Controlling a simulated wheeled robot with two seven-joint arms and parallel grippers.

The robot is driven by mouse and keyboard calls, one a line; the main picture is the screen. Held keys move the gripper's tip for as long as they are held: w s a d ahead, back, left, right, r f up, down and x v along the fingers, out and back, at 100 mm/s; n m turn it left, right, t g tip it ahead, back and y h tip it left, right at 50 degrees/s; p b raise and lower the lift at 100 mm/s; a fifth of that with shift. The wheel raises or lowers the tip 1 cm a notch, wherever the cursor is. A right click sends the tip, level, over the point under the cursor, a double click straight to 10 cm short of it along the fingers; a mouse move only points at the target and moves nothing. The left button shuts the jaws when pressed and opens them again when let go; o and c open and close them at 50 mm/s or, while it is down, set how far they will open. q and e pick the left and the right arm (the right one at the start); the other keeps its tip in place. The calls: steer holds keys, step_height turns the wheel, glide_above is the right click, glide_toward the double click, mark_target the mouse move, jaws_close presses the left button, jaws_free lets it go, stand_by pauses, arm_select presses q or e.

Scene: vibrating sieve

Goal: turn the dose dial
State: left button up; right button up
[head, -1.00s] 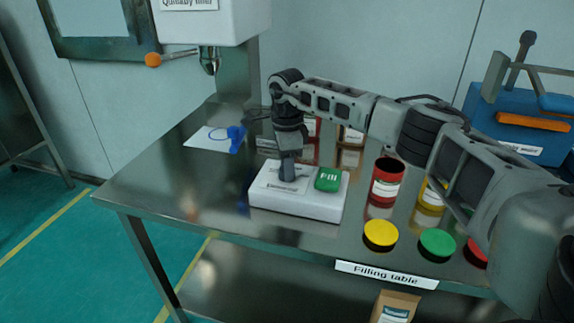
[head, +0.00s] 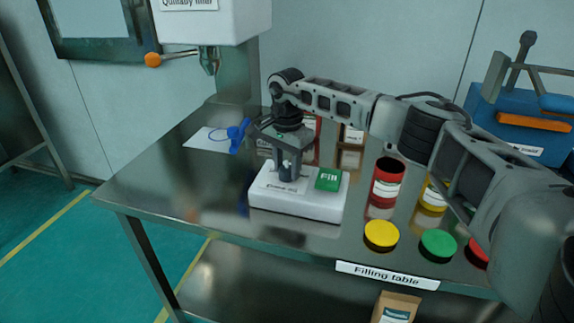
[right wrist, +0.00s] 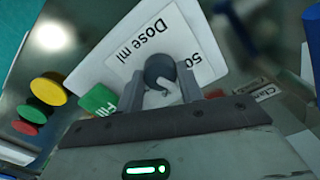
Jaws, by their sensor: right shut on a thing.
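The dose dial (right wrist: 157,68), a small dark round knob with a pale pointer, sits on a white panel marked "Dose ml" (right wrist: 138,43) in the right wrist view. My right gripper (right wrist: 160,84) has a finger on each side of the dial and is shut on it. In the head view my right gripper (head: 287,172) points down onto the white dosing box (head: 295,207), and its fingers hide the dial. The green Fill button (head: 328,179) is on the same box, right of the fingers. My left gripper is not in view.
The box stands on the steel filling table (head: 190,195). Red (head: 387,178) and yellow jars stand right of it, with yellow (head: 381,235), green (head: 437,244) and red lids in front. A filler spout (head: 209,60) hangs at back left. The table's left part is mostly clear.

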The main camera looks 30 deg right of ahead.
mark_target(286, 168)
steer(key=shift+r, duration=0.1)
stand_by(0.4)
steer(key=o, duration=1)
step_height(286, 168, up, 16)
